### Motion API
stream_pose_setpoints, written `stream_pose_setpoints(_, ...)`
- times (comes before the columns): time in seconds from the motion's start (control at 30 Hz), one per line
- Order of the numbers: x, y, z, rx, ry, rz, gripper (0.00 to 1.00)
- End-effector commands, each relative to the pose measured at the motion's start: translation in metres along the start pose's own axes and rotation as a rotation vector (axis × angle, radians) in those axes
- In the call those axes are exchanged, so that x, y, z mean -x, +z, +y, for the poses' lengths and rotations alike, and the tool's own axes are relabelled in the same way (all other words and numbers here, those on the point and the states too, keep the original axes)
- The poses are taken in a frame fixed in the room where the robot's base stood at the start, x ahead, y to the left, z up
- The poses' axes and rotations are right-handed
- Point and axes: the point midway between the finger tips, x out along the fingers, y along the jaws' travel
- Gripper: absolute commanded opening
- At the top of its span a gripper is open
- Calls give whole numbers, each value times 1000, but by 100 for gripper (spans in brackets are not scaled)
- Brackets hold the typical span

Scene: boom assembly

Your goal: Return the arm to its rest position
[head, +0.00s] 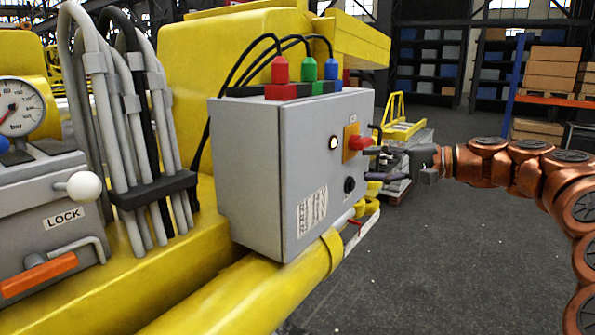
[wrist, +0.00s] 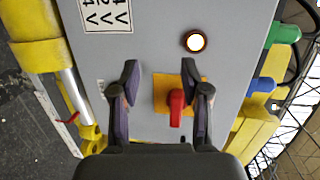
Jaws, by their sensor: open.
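My gripper (head: 378,163) is at the right of the head view, in front of the grey control box's front face. In the wrist view my gripper (wrist: 161,95) is open, its two fingers apart with nothing between them. The red switch handle (wrist: 177,108) on its yellow plate is close to the right finger, which covers part of the plate. I cannot tell whether they touch. The red switch (head: 360,142) also shows in the head view, just above and left of the fingers. My copper-coloured arm (head: 500,163) reaches in from the right.
The grey control box (head: 285,175) has a lit white lamp (head: 333,143) and stands on the yellow boom (head: 240,295). A gauge panel with a LOCK label (head: 62,218) and grey hoses (head: 120,130) are at left. Shelving with boxes (head: 552,70) stands far back. The floor (head: 440,265) at lower right is clear.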

Motion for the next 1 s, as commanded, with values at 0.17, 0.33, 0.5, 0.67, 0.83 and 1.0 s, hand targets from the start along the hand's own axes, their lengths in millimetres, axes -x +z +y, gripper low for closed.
stream_pose_setpoints(0.17, -43, 87, 21, 51, 180, -136, 46)
stream_pose_setpoints(0.33, -61, 161, 60, 107, 372, -234, 46)
stream_pose_setpoints(0.5, -57, 226, 112, 163, 577, -309, 46)
stream_pose_setpoints(0.67, -34, 278, 166, 211, 780, -364, 46)
stream_pose_setpoints(0.83, 9, 321, 224, 252, 995, -404, 46)
stream_pose_setpoints(1.0, 64, 355, 276, 271, 1200, -430, 46)
